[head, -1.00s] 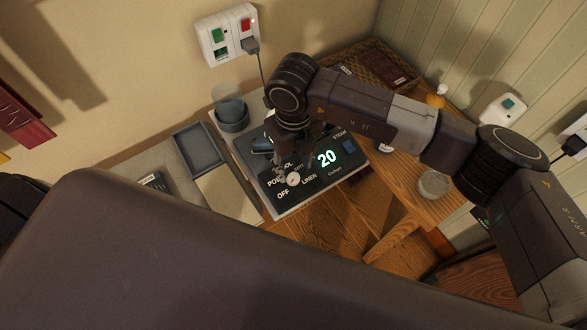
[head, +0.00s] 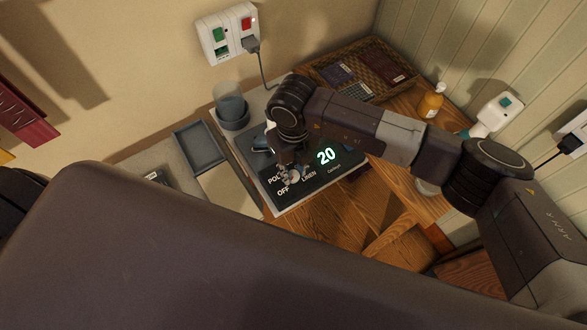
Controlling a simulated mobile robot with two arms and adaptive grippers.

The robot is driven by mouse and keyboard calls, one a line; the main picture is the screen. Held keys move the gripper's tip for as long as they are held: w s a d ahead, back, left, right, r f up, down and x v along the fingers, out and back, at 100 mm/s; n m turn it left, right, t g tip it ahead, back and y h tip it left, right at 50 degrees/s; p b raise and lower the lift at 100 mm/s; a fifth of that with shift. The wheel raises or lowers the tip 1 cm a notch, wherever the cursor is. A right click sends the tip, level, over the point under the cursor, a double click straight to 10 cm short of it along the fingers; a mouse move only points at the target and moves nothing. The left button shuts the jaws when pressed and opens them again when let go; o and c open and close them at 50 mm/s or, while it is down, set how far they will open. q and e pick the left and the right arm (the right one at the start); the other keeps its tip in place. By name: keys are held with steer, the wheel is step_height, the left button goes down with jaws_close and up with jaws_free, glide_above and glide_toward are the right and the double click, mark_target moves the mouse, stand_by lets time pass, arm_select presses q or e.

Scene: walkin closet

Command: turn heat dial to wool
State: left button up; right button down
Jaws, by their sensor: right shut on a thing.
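The heat dial (head: 293,178) is a small pale knob on the dark control panel (head: 325,172) of the ironing station. No WOOL label can be read; my gripper and wrist cover part of the panel. My right gripper (head: 291,172) points down from above and is shut on the dial. The dial's pointer is too small to read. My left gripper is not in view.
A wicker tray (head: 352,68) and an amber bottle (head: 430,104) are behind my right arm. A socket plate (head: 227,33) with a plugged cord is on the wall.

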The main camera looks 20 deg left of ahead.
steer(key=shift+w+f+m+b, duration=0.1)
steer(key=shift+f+m+b, duration=0.05)
steer(key=shift+m+b, duration=0.8)
steer(key=shift+d+m+g+y+b, duration=0.1)
steer(key=shift+m+g+y+b, duration=0.35)
steer(key=shift+m+b, duration=0.7)
steer(key=m+y+b, duration=0.1)
steer(key=m+b, duration=0.1)
steer(key=m, duration=0.1)
steer(key=shift+w+d+m, duration=0.1)
steer(key=shift+m, duration=0.2)
steer(key=m+b, duration=0.2)
steer(key=shift+d+m+y, duration=0.1)
steer(key=shift+m+y, duration=0.2)
steer(key=shift+y, duration=0.05)
steer(key=m+y+b, duration=0.1)
steer(key=m, duration=0.2)
steer(key=shift+d, duration=0.1)
steer(key=m+b, duration=0.1)
steer(key=m, duration=0.2)
steer(key=shift+y, duration=0.4)
steer(key=m+t+b, duration=0.1)
steer(key=m, duration=0.2)
steer(key=shift+d+m+y, duration=0.1)
steer(key=shift+m+y, duration=0.2)
steer(key=shift+m, duration=0.1)
steer(key=shift+s+m+t+y+b, duration=0.2)
steer(key=shift+m+t+y+b, duration=0.1)
steer(key=shift+m, duration=1.2)
